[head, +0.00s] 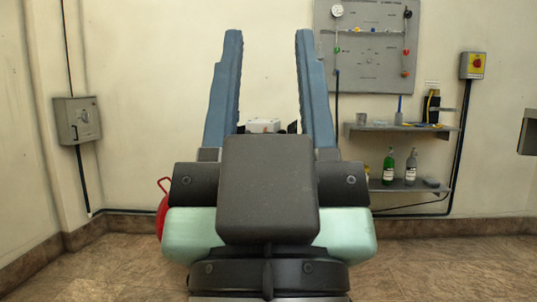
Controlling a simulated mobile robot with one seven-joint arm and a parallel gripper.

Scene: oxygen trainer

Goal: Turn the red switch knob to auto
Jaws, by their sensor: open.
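My gripper (268,38) fills the middle of the view, with two blue fingers pointing up and spread wide. It is open, with nothing seen between the fingertips. The knob is well to the right of my gripper and apart from it.
A grey panel (352,77) with gauges and coloured fittings hangs left of the switch box. Shelves (400,127) with bottles stick out below it. Another grey box (77,121) is on the left wall. A red object (163,205) is partly hidden behind my gripper. Floor shows at both sides.

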